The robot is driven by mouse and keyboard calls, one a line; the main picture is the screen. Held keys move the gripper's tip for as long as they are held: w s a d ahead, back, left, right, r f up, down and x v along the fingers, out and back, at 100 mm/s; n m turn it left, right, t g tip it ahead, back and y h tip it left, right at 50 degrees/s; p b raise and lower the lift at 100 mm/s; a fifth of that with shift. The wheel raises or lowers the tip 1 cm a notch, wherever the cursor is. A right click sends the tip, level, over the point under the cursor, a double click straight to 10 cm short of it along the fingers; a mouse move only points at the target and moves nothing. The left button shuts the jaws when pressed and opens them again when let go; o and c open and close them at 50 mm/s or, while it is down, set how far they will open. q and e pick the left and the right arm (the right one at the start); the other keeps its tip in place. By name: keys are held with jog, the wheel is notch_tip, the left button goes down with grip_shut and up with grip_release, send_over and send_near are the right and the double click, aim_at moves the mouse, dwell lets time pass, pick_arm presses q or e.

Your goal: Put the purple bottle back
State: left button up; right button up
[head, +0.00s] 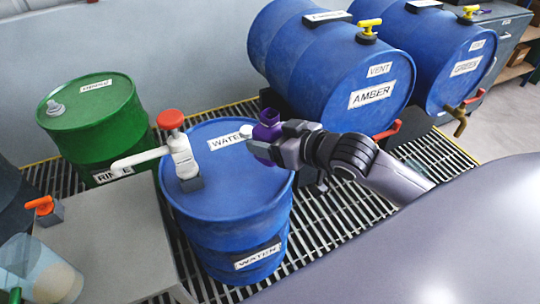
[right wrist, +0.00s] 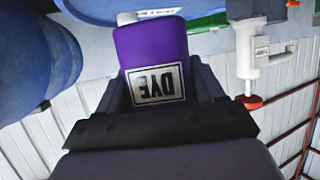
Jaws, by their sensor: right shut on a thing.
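The purple bottle (head: 267,133) is held over the right part of the blue WATER drum's top (head: 232,180). Its open purple mouth points up in the head view. In the right wrist view the bottle (right wrist: 155,50) carries a white DYE label, which reads upside down there, as does the rest of that view. My right gripper (head: 264,146) is shut on the bottle, with a finger on each side; it also shows in the right wrist view (right wrist: 163,95). I cannot tell the gap between bottle and drum. My left gripper is not in view.
A white pump with a red knob (head: 171,119) stands on the WATER drum. A green RINSE drum (head: 97,120) is at left, blue AMBER (head: 330,60) and GREEN (head: 440,50) drums behind. A grey table (head: 120,250) with a clear beaker (head: 40,275) is front left. Metal grating lies below.

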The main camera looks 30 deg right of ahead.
jog(key=shift+f+b, duration=0.35)
jog(key=shift+f, duration=2)
jog(key=shift+f, duration=0.1)
jog(key=o, duration=1.3)
jog(key=shift+c, duration=0.2)
